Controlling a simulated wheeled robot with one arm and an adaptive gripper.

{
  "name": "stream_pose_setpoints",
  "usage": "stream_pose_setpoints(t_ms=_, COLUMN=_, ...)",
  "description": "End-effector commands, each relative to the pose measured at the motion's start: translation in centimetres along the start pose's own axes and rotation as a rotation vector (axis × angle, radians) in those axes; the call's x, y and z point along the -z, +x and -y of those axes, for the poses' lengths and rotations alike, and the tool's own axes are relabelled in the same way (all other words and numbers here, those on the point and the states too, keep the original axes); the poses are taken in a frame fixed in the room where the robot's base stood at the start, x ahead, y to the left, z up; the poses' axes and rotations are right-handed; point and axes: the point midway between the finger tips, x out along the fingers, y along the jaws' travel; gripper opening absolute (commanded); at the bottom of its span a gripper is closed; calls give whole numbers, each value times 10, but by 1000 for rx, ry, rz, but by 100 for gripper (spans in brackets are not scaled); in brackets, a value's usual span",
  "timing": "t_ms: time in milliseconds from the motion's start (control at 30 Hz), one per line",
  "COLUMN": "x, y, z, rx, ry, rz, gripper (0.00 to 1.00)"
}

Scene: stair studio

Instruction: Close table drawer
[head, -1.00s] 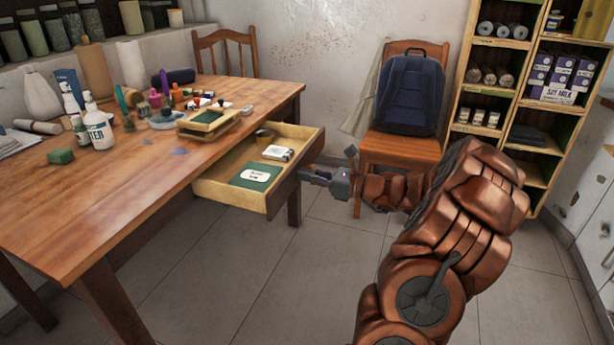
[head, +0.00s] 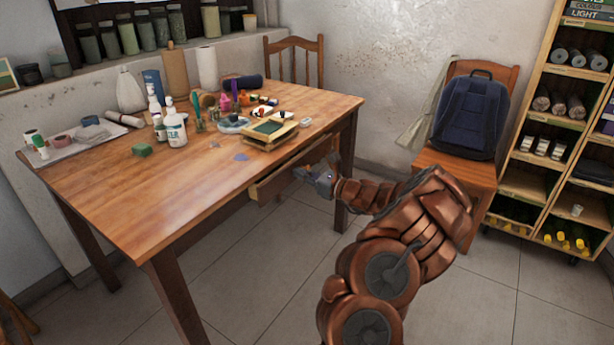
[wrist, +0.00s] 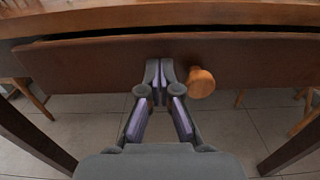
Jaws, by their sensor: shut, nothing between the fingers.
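The wooden table (head: 200,203) stands at the left and middle of the head view. A round wooden knob (wrist: 201,83) is on the front, right of my fingers. My gripper (head: 309,174) is shut and empty. In the wrist view its fingertips (wrist: 160,68) are at the drawer front, left of the knob, seemingly touching it.
Bottles, paints and a small wooden box (head: 270,133) stand on the table top. A chair with a blue backpack (head: 470,115) is at the back right, beside a shelf (head: 550,140). Table legs flank my gripper in the wrist view. The floor in front is clear.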

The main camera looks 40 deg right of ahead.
Motion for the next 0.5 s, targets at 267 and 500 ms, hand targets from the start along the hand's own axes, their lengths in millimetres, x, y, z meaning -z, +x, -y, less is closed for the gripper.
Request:
stream_pose_setpoints(t_ms=267, x=0, y=31, z=-2, rx=-3, ry=0, rz=0, gripper=0)
stream_pose_setpoints(t_ms=500, x=-1, y=40, z=-1, rx=-1, ry=0, rz=2, gripper=0)
